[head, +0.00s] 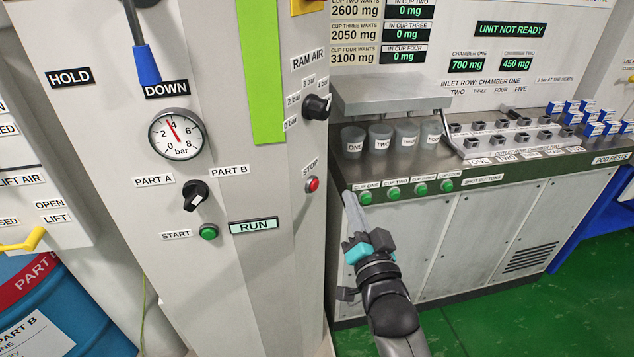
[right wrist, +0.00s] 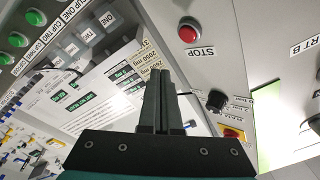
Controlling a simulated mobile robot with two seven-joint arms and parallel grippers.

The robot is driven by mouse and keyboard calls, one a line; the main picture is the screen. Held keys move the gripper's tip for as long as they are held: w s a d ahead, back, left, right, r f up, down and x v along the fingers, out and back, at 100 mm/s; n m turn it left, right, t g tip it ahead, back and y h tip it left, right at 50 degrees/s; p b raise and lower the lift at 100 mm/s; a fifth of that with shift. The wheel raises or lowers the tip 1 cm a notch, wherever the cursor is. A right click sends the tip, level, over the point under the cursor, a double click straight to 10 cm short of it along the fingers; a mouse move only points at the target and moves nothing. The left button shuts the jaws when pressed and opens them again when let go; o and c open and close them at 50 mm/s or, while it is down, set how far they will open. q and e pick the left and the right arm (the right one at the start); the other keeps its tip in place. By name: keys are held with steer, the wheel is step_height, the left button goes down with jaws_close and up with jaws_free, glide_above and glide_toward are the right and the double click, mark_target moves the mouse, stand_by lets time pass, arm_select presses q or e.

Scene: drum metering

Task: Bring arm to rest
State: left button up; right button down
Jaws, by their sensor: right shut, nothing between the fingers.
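My right gripper (head: 348,200) reaches up from the bottom of the head view, in front of the cabinet's left end. Its fingers are together and empty, with the tips just below and left of the CUP ONE shot button (head: 365,198); I cannot tell whether they touch anything. In the right wrist view the closed fingers (right wrist: 158,75) point toward the panels, with the red STOP button (right wrist: 188,32) above and to the right of them. My left gripper is in neither view.
The grey control column (head: 270,200) with the STOP button (head: 312,184) stands left of my right gripper. Cups (head: 353,142) stand on the counter behind it. A blue drum (head: 75,310) is at the lower left. Green floor (head: 480,325) lies clear at the lower right.

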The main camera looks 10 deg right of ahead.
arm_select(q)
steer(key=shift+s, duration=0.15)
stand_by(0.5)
arm_select(e)
steer(key=s+a+f+n+g, duration=0.1)
steer(key=s+f+n+g, duration=0.35)
steer(key=f, duration=1.25)
steer(key=s+a+f+n+g, duration=0.1)
steer(key=s+f+g, duration=0.6)
steer(key=f, duration=1)
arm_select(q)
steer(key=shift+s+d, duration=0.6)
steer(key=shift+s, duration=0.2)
arm_select(e)
steer(key=s+d+f+n+g, duration=0.1)
steer(key=s+f, duration=0.4)
steer(key=s, duration=0.6)
steer(key=s+d+f+n+g, duration=0.1)
steer(key=s+d+f+g, duration=0.2)
steer(key=s+f, duration=0.3)
steer(key=s+d+f+n+g, duration=0.2)
steer(key=s+f, duration=0.4)
steer(key=s, duration=1)
steer(key=shift+s+g+h, duration=0.25)
steer(key=shift+g+h, duration=0.05)
steer(key=shift+g, duration=0.25)
